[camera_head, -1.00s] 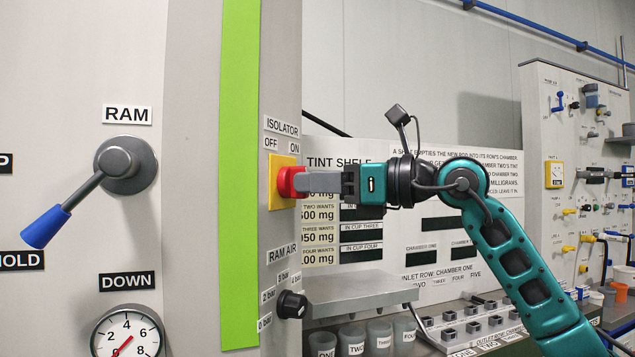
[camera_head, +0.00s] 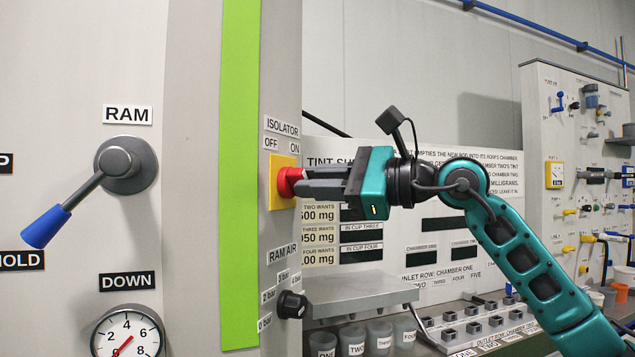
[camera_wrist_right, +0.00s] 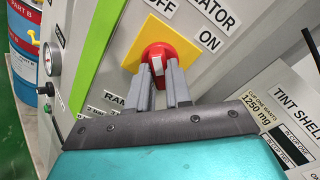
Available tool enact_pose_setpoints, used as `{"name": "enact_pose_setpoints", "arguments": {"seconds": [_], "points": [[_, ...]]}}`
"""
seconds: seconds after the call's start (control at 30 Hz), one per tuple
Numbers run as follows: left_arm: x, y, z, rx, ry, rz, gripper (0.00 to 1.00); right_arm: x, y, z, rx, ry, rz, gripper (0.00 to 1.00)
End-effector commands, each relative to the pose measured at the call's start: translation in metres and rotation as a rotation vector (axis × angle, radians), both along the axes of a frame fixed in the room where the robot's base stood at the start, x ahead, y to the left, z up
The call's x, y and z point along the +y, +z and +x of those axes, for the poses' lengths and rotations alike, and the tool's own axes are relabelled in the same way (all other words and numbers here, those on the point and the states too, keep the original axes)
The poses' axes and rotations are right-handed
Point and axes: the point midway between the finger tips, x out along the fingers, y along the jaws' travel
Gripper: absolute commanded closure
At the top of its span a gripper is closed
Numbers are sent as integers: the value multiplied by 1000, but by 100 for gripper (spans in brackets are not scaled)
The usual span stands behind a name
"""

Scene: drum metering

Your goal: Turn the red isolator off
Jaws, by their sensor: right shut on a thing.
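The red isolator (camera_head: 288,182) is a red rotary knob on a yellow plate (camera_head: 283,160), set on the side face of the grey cabinet. OFF and ON labels stand above it. My right gripper (camera_head: 304,185) reaches it from the right and is shut on the knob. In the right wrist view the fingers (camera_wrist_right: 164,76) close on the knob's raised grip (camera_wrist_right: 156,62), which has a pale face. The fingers hide part of the knob, so its exact pointing is hard to read. My left gripper is not in view.
A black RAM AIR knob (camera_head: 291,305) sits below the isolator. A RAM lever (camera_head: 56,222) with a blue handle and a gauge (camera_head: 128,335) are on the cabinet front. A grey shelf (camera_head: 355,290) and several cups (camera_head: 380,335) stand below my right arm.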

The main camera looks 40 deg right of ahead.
Motion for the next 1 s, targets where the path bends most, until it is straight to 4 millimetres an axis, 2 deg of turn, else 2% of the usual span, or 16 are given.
{"name": "enact_pose_setpoints", "arguments": {"seconds": [0.53,0.57,0.6,0.8,1.0], "points": [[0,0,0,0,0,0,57,0,0,0,-13,0,-24,100],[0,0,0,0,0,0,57,0,0,0,-13,-1,-23,79],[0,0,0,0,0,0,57,0,0,0,-13,-1,-23,75],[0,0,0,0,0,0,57,0,0,0,-13,0,-21,56],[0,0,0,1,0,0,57,0,0,0,-13,0,-20,55]]}}
